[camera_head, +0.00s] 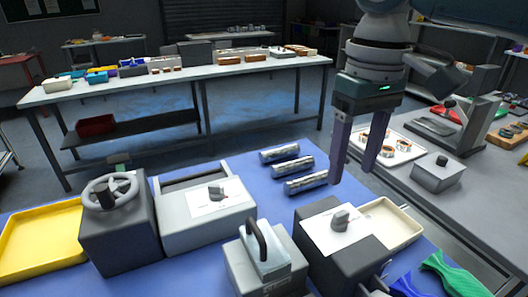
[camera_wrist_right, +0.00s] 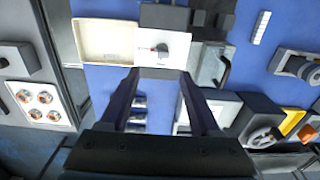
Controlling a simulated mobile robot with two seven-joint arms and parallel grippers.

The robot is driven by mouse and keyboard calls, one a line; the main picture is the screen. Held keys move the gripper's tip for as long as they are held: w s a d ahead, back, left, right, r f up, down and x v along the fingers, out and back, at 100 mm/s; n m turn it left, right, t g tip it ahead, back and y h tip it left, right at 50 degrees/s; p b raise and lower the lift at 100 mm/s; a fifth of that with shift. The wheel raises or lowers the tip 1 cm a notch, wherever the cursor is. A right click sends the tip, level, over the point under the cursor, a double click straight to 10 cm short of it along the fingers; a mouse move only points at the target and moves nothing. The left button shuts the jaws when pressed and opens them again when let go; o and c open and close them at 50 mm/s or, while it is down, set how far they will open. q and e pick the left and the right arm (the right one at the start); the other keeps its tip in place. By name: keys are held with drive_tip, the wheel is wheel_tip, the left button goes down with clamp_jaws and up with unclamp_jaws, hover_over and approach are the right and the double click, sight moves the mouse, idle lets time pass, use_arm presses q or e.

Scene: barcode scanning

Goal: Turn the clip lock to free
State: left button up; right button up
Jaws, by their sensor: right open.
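Two dark-and-grey boxes carry a white plate with a grey turning knob; I cannot tell which is the clip lock. The right box (camera_head: 318,231) has its knob (camera_head: 341,217) near the front right of the blue table. The left box (camera_head: 189,231) has its knob (camera_head: 216,191) behind the lever box. My right gripper (camera_head: 352,177) is open and empty, fingers pointing down, above and behind the right box. In the right wrist view a white plate with a knob (camera_wrist_right: 160,48) lies beyond the fingertips, beside a cream tray. My left gripper is out of view.
A grey lever box (camera_head: 265,262) stands between the knob boxes. A handwheel box (camera_head: 120,238) and yellow tray (camera_head: 40,240) are at left. Several metal cylinders (camera_head: 300,171) lie behind. A cream tray (camera_head: 400,222) and green and blue wavy pieces (camera_head: 450,272) are at right.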

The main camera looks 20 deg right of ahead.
sight(342, 213)
drive_tip(key=f, duration=0.7)
drive_tip(key=shift+s+a+f, duration=0.2)
drive_tip(key=shift+s+f, duration=0.05)
drive_tip(key=shift+s, duration=0.05)
drive_tip(key=shift+w+f, duration=0.1)
drive_tip(key=shift+f, duration=0.45)
clamp_jaws()
